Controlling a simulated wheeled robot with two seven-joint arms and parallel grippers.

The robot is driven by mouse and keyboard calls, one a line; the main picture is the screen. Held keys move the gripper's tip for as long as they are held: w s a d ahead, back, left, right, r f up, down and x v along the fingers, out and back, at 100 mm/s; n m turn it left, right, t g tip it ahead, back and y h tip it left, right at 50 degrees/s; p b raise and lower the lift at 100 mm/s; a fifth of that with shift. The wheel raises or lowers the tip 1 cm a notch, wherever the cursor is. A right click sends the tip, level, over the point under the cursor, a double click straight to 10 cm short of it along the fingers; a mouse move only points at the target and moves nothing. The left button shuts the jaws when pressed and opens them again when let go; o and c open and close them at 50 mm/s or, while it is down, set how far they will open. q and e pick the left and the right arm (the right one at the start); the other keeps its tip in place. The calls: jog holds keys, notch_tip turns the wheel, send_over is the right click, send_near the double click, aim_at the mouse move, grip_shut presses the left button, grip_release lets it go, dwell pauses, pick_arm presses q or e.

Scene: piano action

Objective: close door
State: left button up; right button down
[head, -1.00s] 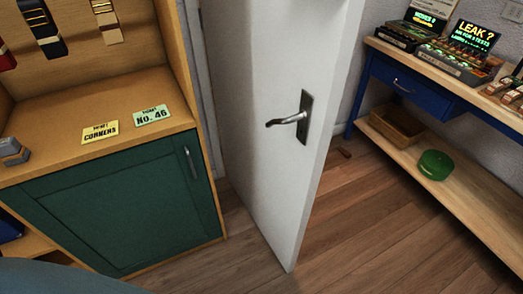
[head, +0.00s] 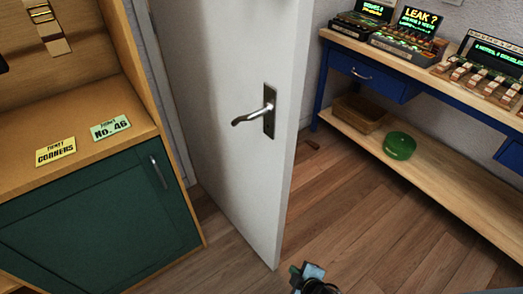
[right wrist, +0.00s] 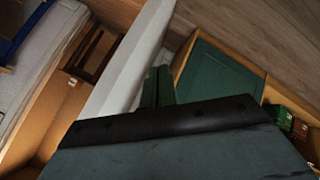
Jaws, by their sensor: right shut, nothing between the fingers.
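The white door (head: 225,120) stands ajar in the middle of the head view, with a silver lever handle (head: 256,110) on its face. Its free edge points toward me. My right gripper (head: 305,272) is at the bottom of the head view, low and just right of the door's bottom corner, with a gap in the picture between them. In the right wrist view the shut, empty green fingers (right wrist: 158,86) point toward the pale door (right wrist: 132,60). I cannot tell whether they touch it. My left gripper is not in view.
A wooden unit with a green cabinet front (head: 105,215) stands left of the door, with two label cards on top. A blue-framed bench (head: 385,80) with devices is at right; its lower shelf holds a green round object (head: 399,145).

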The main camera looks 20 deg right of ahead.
aim_at(265, 147)
jog(key=w+a+r+n+t+y, duration=0.1)
jog(key=w+a+r+n+t, duration=0.2)
jog(key=r, duration=0.7)
jog(key=w+r+n+t+b, duration=0.1)
jog(key=w+r+n+t, duration=0.3)
jog(key=r, duration=0.7)
jog(key=w+a+r+n+t+y, duration=0.15)
jog(key=w+r, duration=0.35)
jog(key=r, duration=0.5)
jog(key=w, duration=0.7)
jog(key=w+d, duration=0.1)
jog(key=w, duration=0.3)
jog(key=shift+w+d+r, duration=0.1)
jog(key=shift+w+r, duration=0.1)
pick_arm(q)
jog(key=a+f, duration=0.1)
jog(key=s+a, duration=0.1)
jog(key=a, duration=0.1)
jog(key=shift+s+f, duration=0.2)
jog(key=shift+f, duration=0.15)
pick_arm(e)
jog(key=shift+w+d, duration=0.1)
jog(key=shift+d, duration=0.05)
